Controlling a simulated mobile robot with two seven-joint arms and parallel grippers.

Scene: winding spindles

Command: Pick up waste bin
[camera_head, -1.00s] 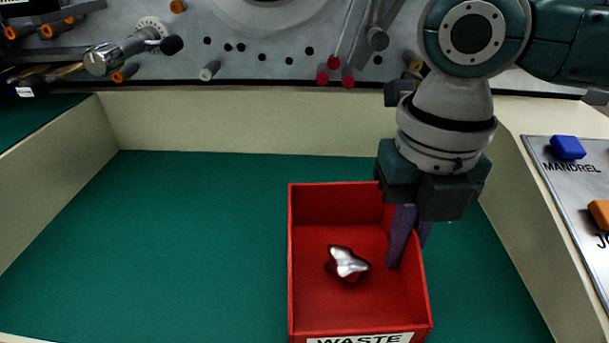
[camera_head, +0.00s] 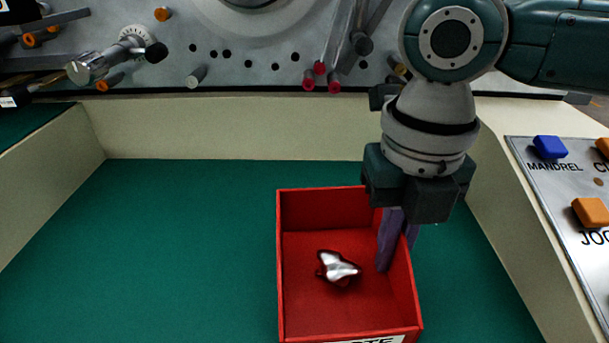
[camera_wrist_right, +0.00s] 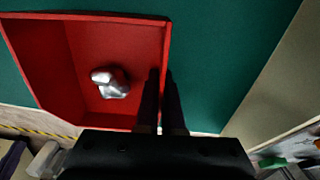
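The red waste bin (camera_head: 348,205) is an open box on the green surface, with a white label on its front that is partly cut off by the picture's lower edge. A crumpled shiny silver piece (camera_head: 338,267) lies on its floor. My right gripper (camera_head: 397,245) points down over the bin's right wall, one finger inside and one outside. In the right wrist view the bin wall (camera_wrist_right: 166,45) runs between the close fingers (camera_wrist_right: 161,98), which look shut on it. I cannot tell whether the bin is lifted. My left gripper is not in view.
The green surface (camera_head: 180,250) left of the bin is clear. A cream wall (camera_head: 230,127) borders the back, with sides left and right. A button panel (camera_head: 560,200) is at right. A grey machine face with pegs (camera_head: 270,70) stands behind.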

